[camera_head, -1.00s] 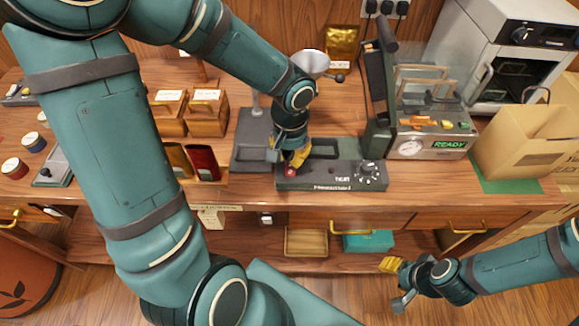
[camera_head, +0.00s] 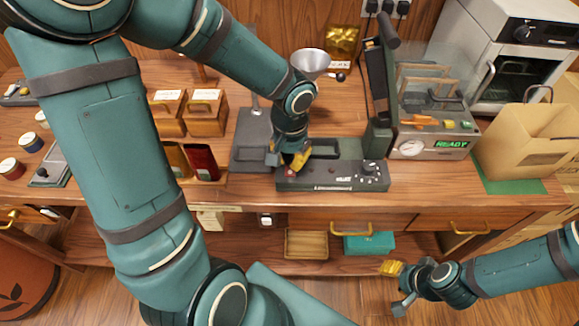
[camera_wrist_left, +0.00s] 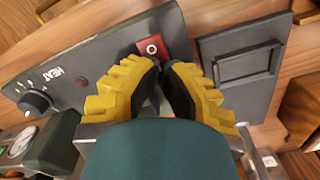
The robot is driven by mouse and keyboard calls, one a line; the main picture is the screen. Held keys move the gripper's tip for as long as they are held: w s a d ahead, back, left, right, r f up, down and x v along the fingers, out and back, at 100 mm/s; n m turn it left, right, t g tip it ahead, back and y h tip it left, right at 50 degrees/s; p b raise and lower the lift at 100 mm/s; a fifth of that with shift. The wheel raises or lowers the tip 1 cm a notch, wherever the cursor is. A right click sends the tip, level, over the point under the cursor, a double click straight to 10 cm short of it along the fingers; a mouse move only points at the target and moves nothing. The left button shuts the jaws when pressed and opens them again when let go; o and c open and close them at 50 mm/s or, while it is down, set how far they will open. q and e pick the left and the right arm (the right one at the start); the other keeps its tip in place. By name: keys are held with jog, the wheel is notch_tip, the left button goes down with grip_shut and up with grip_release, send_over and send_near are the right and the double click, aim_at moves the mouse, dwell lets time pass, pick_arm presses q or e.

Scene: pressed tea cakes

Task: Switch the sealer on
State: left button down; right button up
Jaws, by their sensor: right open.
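The sealer (camera_head: 335,178) is a long dark box at the counter's front edge, with a HEAT knob (camera_wrist_left: 36,102) on its panel. Its red rocker switch (camera_wrist_left: 152,46), marked with a white ring, shows in the left wrist view. A small round lamp (camera_wrist_left: 82,80) between switch and knob looks dark. My left gripper (camera_head: 288,165) is over the switch end of the sealer. Its yellow fingertips (camera_wrist_left: 163,64) are together, empty, right beside the switch; I cannot tell whether they touch it. My right gripper (camera_head: 394,284) is open and empty, low in front of the counter.
A vacuum machine (camera_head: 435,148) with a READY display stands right of the sealer. A paper bag (camera_head: 520,140) is farther right. A dark plate (camera_head: 250,155) lies left of the sealer. Red and gold pouches (camera_head: 202,162) and wooden boxes (camera_head: 207,118) stand farther left.

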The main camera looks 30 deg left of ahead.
pick_arm(q)
jog(key=shift+f+b, duration=0.45)
jog(key=shift+f, duration=0.05)
jog(key=shift+r, duration=0.15)
jog(key=shift+r+p, duration=2.8)
jog(key=shift+r, duration=0.65)
